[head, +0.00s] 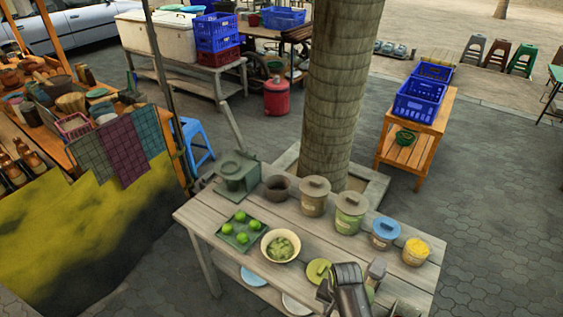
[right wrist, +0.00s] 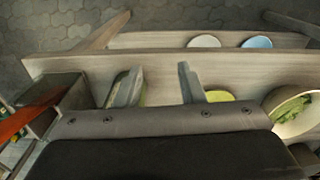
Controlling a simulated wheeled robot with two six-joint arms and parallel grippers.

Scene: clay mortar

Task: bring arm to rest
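My right gripper (head: 347,284) is over the front part of the wooden table (head: 222,217). In the right wrist view, its two fingers (right wrist: 156,85) stand wide apart with nothing between them. A yellow-green round thing (head: 318,269) is close beside the gripper, partly hidden by it. A dark clay pot (head: 278,188) stands upright toward the back of the table, apart from the gripper. My left gripper is not in view.
A bowl of green pieces (head: 281,245) and a tray with green limes (head: 240,231) lie left of the gripper. Lidded tubs (head: 315,197) and a yellow-filled cup (head: 416,251) line the back and right. A tree trunk (head: 340,95) rises behind. Plates (right wrist: 204,41) lie on the lower shelf.

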